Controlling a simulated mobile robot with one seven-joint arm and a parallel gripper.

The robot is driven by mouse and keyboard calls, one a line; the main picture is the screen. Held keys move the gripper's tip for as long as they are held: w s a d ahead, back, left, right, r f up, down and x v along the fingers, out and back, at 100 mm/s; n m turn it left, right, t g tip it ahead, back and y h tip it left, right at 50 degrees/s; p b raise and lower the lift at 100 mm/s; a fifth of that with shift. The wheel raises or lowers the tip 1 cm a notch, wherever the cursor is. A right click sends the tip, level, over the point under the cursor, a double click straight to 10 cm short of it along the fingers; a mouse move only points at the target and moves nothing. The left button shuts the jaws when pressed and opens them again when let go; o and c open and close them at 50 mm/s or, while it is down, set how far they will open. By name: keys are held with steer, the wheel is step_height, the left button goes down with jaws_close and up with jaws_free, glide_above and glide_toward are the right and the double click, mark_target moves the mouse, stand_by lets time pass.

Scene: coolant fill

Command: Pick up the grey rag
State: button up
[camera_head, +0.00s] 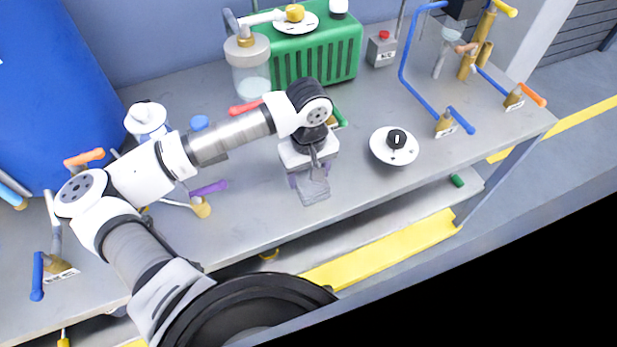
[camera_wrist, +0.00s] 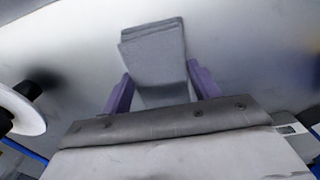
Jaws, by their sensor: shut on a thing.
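The grey rag (camera_head: 314,188) is a small folded cloth at the front middle of the metal bench. My gripper (camera_head: 310,180) is directly above the bench and shut on the rag. In the wrist view the rag (camera_wrist: 158,62) sits between the two purple fingers of my gripper (camera_wrist: 162,90), one on each side. Its folded layers show at the far end, and its near end is hidden by the gripper body. I cannot tell whether the rag is touching the bench.
A white disc with a black knob (camera_head: 395,146) is on the bench (camera_head: 255,210) to the right. A green ribbed unit (camera_head: 318,52) and a clear jar (camera_head: 249,75) stand behind. A purple-handled valve (camera_head: 207,188) is to the left. Blue pipework (camera_head: 407,62) rises at the right.

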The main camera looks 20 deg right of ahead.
steer(key=shift+r, duration=0.1)
step_height(320, 180, up, 20)
steer(key=b, duration=0.4)
